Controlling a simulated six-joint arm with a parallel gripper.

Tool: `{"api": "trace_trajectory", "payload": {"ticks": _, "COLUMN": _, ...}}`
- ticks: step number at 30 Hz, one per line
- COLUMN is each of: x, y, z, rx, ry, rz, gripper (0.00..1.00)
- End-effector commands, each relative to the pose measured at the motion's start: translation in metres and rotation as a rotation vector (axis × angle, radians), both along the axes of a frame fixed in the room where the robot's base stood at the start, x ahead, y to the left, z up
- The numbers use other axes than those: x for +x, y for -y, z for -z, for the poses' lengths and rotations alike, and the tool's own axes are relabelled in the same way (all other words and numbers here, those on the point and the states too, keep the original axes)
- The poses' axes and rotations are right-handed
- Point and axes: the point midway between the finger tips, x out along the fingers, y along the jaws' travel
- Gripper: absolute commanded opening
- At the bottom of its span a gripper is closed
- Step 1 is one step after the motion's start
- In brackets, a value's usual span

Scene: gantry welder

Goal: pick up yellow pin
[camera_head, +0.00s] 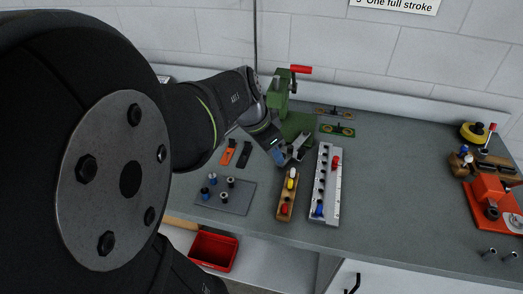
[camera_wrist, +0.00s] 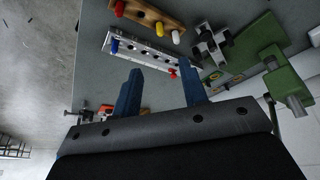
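A red pin (camera_head: 284,209) is at the block's near end.
A pale rail (camera_head: 326,190) with holes holds a red pin (camera_head: 336,162) and a blue pin (camera_head: 319,208) right of the block. A green press (camera_head: 280,98) and small grey fixture (camera_head: 301,143) stand close behind. A grey plate (camera_head: 226,197) with several small parts lies left.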

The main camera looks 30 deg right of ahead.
Motion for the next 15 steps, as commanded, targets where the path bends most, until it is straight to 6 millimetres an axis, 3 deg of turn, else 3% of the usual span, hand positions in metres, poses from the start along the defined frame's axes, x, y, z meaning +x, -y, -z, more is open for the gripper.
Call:
{"api": "trace_trajectory", "payload": {"ticks": 5, "x": 0.0, "y": -0.001, "z": 0.008, "rx": -0.015, "ry": 0.017, "rz": 0.032, "gripper": 0.39}}
{"api": "trace_trajectory", "payload": {"ticks": 15, "x": -0.001, "y": 0.024, "z": 0.067, "rx": -0.012, "ry": 0.016, "rz": 0.032, "gripper": 0.39}}
